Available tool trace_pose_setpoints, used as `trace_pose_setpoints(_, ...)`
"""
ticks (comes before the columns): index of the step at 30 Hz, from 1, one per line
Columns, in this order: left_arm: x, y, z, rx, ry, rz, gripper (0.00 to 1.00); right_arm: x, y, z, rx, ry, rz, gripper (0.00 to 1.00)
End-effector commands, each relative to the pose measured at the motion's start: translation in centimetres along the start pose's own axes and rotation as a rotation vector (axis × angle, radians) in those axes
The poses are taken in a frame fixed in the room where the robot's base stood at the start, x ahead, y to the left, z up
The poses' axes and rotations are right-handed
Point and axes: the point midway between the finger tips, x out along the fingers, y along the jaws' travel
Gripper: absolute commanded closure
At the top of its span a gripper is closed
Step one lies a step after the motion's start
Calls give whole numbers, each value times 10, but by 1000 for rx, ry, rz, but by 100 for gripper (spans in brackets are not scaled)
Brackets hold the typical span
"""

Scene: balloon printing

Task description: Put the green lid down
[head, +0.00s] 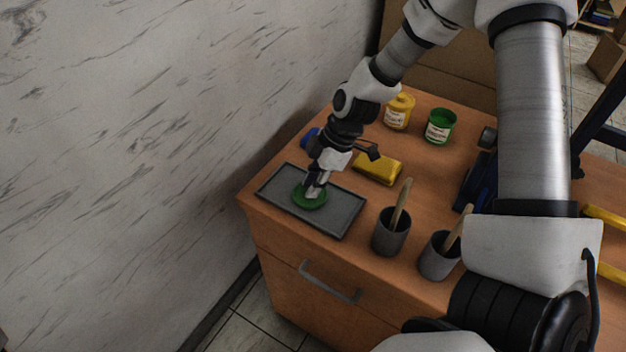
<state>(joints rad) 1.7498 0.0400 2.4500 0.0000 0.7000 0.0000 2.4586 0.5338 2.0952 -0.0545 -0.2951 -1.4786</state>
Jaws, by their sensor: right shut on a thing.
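The green lid (309,200) is a small round disc over the left part of the grey tray (340,217). My right gripper (313,191) points down and is shut on the lid. The lid looks very close to the tray surface; I cannot tell whether it touches. The green paint jar (440,126) stands with its top open, showing green inside, at the back of the wooden cabinet top. My left gripper is not in view.
A yellow jar (398,112) stands beside the green jar. A yellow block (378,168) lies behind the tray. Two grey cups (390,236) with wooden sticks stand right of the tray. A blue thing (311,137) is partly hidden behind my gripper. A marble wall (150,130) rises at left.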

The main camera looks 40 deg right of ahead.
Motion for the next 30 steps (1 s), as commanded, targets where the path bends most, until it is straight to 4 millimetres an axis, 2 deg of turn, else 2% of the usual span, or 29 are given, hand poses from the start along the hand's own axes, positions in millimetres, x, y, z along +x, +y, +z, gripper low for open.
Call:
trace_pose_setpoints(11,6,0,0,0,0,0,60,8,0,3,-2,0,1,100)
trace_pose_setpoints(12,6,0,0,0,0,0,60,8,0,3,-2,0,1,76)
trace_pose_setpoints(14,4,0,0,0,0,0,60,6,0,2,-2,0,2,55)
trace_pose_setpoints(24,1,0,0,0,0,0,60,3,0,1,-2,0,1,54)
trace_pose_setpoints(26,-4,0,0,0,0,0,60,-2,0,-1,-2,1,2,54)
trace_pose_setpoints(30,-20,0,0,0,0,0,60,-32,0,-3,-2,5,4,54)
